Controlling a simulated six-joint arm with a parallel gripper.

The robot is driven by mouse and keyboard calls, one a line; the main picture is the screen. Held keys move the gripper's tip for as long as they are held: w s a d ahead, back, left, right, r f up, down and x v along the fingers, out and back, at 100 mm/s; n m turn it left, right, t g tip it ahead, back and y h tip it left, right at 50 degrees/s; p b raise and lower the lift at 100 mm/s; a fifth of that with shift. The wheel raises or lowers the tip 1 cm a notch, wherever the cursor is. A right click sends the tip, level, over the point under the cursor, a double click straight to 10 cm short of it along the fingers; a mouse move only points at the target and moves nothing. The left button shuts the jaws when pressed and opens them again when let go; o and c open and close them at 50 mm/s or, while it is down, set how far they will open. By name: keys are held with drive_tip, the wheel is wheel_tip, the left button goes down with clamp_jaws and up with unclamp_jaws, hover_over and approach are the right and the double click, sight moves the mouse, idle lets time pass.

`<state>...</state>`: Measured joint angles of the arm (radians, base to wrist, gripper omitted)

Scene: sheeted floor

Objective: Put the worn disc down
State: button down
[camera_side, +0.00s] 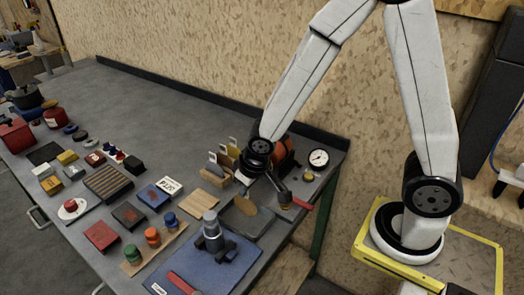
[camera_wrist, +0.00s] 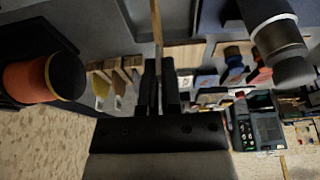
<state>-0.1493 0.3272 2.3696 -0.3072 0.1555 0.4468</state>
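The worn disc (camera_side: 246,206) is a thin tan round in the side view, hanging just below my gripper (camera_side: 246,183). In the wrist view the disc (camera_wrist: 156,25) shows nearly edge-on as a thin tan strip between the two black fingers (camera_wrist: 160,82), which are closed on it. In the side view it appears over a grey-green tray (camera_side: 262,224) near the bench's right end. I cannot tell whether its lower edge touches the tray.
A silver-black tool (camera_side: 211,230) stands on a blue mat (camera_side: 238,272) in front. A wooden rack with scrapers (camera_side: 217,172) and an orange-black cylinder (camera_side: 287,150) are close by. A red-handled tool (camera_side: 300,204) lies to the right. Bare bench (camera_side: 160,115) lies behind.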

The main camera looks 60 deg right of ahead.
drive_tip(key=shift+f, duration=0.9)
drive_tip(key=shift+f, duration=0.15)
drive_tip(key=c, duration=0.8)
unclamp_jaws()
drive_tip(key=shift+r, duration=0.2)
drive_tip(key=shift+v, duration=5.95)
drive_tip(key=shift+g, duration=0.4)
drive_tip(key=s+d+f, duration=0.2)
drive_tip(key=d+f, duration=0.1)
drive_tip(key=s+d+f, duration=0.1)
drive_tip(key=shift+s+d+f, duration=0.2)
drive_tip(key=shift+s+f, duration=0.05)
drive_tip(key=shift+f, duration=0.15)
